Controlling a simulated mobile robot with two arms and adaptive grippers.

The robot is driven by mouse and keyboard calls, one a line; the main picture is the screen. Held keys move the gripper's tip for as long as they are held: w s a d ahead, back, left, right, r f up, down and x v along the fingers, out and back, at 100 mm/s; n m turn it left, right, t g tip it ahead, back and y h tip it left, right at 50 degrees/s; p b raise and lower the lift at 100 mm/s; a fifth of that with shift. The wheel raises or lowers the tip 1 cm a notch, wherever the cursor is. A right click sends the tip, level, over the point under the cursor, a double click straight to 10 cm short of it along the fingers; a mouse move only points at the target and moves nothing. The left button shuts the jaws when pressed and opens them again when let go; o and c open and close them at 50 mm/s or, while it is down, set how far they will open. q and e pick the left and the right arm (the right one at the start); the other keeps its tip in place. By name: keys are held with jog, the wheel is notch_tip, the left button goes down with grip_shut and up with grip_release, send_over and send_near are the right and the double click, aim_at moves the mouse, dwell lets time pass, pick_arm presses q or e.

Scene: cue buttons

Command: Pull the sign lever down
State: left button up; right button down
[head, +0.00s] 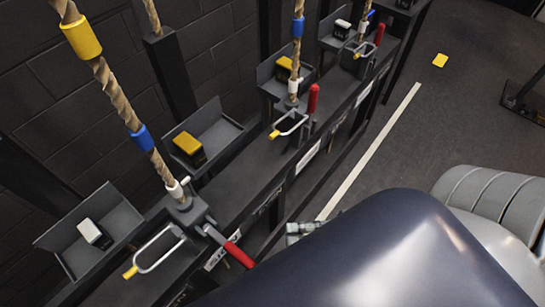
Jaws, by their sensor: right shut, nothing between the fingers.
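Levers with red handles stand along a dark rail. The nearest red lever (238,254) leans outward and down to the right. The middle red lever (313,99) and the far red lever (380,35) stand roughly upright. White label plates (308,157) on the rail front are too small to read, so I cannot tell which lever is the sign one. My right gripper (300,231) is shut and empty, to the right of the nearest lever and apart from it. My arm's dark casing hides part of it. My left gripper is not in view.
Ropes with yellow and blue bands (141,137) rise behind the levers. Wire loops with yellow tips (155,248) lie beside them. Grey trays (120,222) hold small yellow or white blocks. A white floor line (375,145) and open floor lie right of the rail.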

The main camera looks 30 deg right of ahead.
jog(key=shift+v, duration=1.35)
